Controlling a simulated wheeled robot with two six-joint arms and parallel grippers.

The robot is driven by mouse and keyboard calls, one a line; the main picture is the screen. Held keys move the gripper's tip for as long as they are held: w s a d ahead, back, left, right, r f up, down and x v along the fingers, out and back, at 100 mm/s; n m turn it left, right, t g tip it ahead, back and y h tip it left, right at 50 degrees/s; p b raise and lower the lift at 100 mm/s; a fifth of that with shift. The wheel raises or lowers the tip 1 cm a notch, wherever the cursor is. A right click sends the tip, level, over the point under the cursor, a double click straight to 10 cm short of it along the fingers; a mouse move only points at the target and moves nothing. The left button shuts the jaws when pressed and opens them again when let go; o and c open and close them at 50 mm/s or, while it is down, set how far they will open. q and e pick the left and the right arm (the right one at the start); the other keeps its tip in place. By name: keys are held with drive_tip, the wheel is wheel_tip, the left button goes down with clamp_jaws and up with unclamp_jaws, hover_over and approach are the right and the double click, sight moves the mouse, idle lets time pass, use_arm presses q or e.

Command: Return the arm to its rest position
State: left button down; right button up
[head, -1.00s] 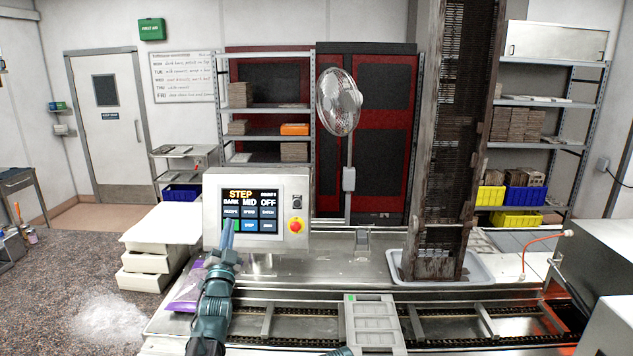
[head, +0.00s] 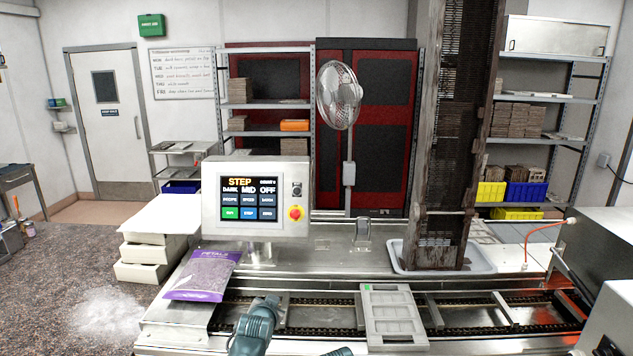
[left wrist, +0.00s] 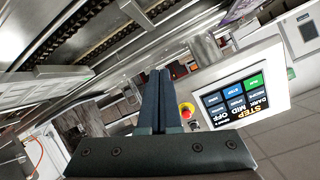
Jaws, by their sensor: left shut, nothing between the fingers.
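My left gripper (head: 270,302) is low in the head view, over the near side of the conveyor, clear of the control panel. In the left wrist view its two dark fingers (left wrist: 158,76) are pressed together with nothing between them. The control panel (head: 210,180) stands behind it, with a lit screen (head: 248,198) reading STEP, DARK, MID, OFF and a red emergency button (head: 295,213). The panel also shows in the left wrist view (left wrist: 281,72), tilted and apart from the fingers. My right gripper is not in view.
A pale mould tray (head: 394,322) lies on the chain conveyor (head: 330,316) right of my left gripper. A purple bag (head: 203,276) lies left of it. A tall dark slatted tower (head: 452,150) stands in a white tray (head: 482,268). A fan (head: 340,97) stands behind the panel.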

use_arm(q)
drive_tip(key=s+d+f+g+b, duration=0.1)
drive_tip(key=s+d+f+g, duration=0.15)
drive_tip(key=s+f, duration=0.4)
drive_tip(key=s+d+f+g+b, duration=0.2)
drive_tip(key=s+f+g, duration=0.2)
drive_tip(key=s+f, duration=0.25)
drive_tip(key=s+f+g+y+b, duration=0.1)
drive_tip(key=s+f+g, duration=0.1)
drive_tip(key=s, duration=0.6)
drive_tip(key=s+d+f+n+g+y, duration=0.1)
drive_tip(key=s+g, duration=0.3)
drive_tip(key=s, duration=0.4)
drive_tip(key=shift+f+n+g+b, duration=0.3)
drive_tip(key=shift+f+g+b, duration=0.05)
drive_tip(key=shift+f, duration=0.5)
drive_tip(key=shift+w+d, duration=0.1)
idle(0.4)
